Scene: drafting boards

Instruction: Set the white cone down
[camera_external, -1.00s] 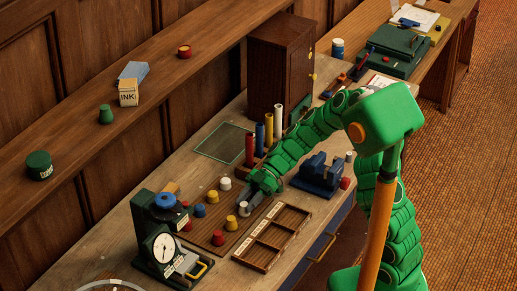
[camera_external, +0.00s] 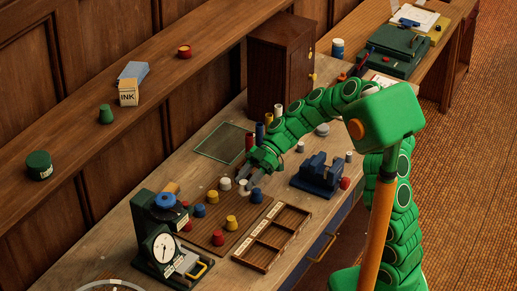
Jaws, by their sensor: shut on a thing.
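My gripper (camera_external: 247,181) is shut on a white cone (camera_external: 244,189), low over the far right part of the brown board (camera_external: 205,232). I cannot tell whether the held cone touches the surface. Another white cone (camera_external: 225,184) stands just to its left, apart from it. Blue cones (camera_external: 257,196) (camera_external: 199,210), yellow cones (camera_external: 231,222) (camera_external: 212,196) and a red cone (camera_external: 218,238) stand on or by the board.
An empty divided wooden tray (camera_external: 262,262) lies right of the board. A dial gauge (camera_external: 163,247) stands at the left. A blue vise-like block (camera_external: 320,174) is at the right. Coloured upright rods (camera_external: 260,134) stand behind my gripper, partly hidden by my arm. A green mat (camera_external: 222,142) is bare.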

